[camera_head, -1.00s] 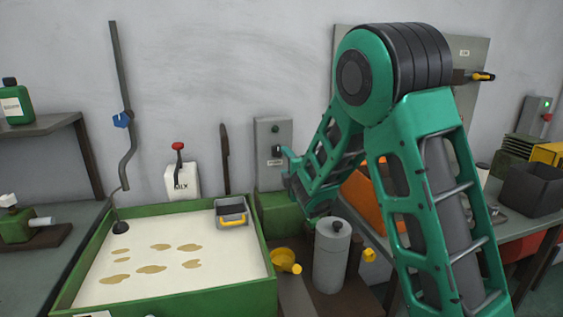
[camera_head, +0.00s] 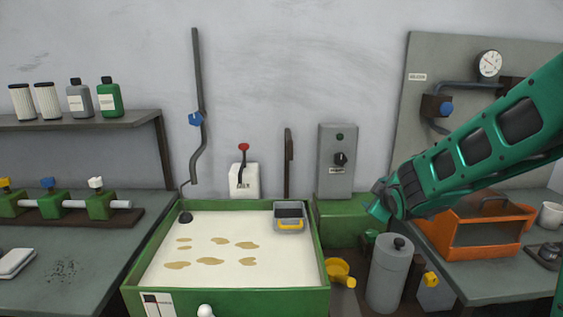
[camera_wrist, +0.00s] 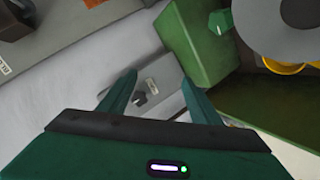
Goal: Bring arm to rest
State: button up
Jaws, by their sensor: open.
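My green arm reaches in from the right edge in the head view, with my gripper (camera_head: 378,203) at its left end, in front of the wall and near the grey control box. In the wrist view my gripper (camera_wrist: 157,95) shows two green fingers spread apart with nothing between them. Beyond the fingers is the grey control box (camera_wrist: 165,85) with its dark knob. In the head view the same control box (camera_head: 337,150) hangs on the wall above a green block (camera_head: 345,222).
A green-rimmed tank (camera_head: 225,303) of pale liquid with brown patches stands at centre. A grey cylinder (camera_head: 388,275) and yellow funnel (camera_head: 338,271) stand right of it. An orange tool carrier (camera_head: 478,235) sits on the right bench. A shelf (camera_head: 90,122) holds bottles at left.

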jog(key=s+m+g, duration=0.1)
jog(key=s, duration=0.3)
jog(key=s+f+m+g, duration=0.1)
jog(key=s+m, duration=0.1)
jog(key=s, duration=0.1)
jog(key=s+m+g, duration=0.2)
jog(key=s, duration=0.2)
jog(key=shift+s+d+f+y, duration=0.2)
jog(key=shift+s+d+y, duration=0.1)
jog(key=shift+d, duration=0.1)
jog(key=s+a+f+m+g, duration=0.1)
jog(key=s+m+g, duration=0.4)
jog(key=s, duration=1.1)
jog(key=s+d+f+m+g, duration=0.1)
jog(key=s+d+m+g, duration=0.1)
jog(key=s+d, duration=0.3)
jog(key=s+d+f+m+g+y, duration=0.1)
jog(key=s+d+m, duration=0.3)
jog(key=s, duration=0.7)
jog(key=shift+s+d+f+g, duration=0.25)
jog(key=shift+d+g, duration=0.35)
jog(key=shift+d, duration=0.45)
jog(key=shift+w+f, duration=0.2)
jog(key=shift+w, duration=0.45)
